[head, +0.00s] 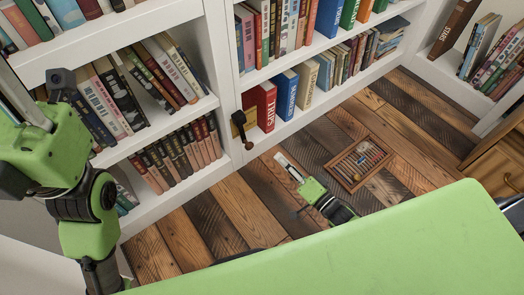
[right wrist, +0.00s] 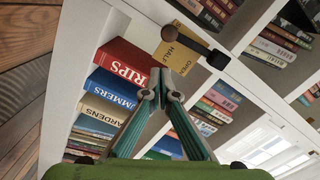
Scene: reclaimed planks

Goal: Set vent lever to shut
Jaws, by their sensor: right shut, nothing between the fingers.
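The vent lever (head: 243,133) is a dark arm with a brown ball knob, on the white bookcase upright. In the head view its knob hangs low. My right gripper (head: 280,158) is shut and empty, right of and below the knob in the head view. In the right wrist view its fingertips (right wrist: 160,84) are below the ball, seemingly apart from it. My left gripper is out of frame.
White shelves of books (head: 165,70) stand left of and behind the lever. A red book (head: 263,106) stands close right of it. A wooden cabinet (head: 500,165) stands at right.

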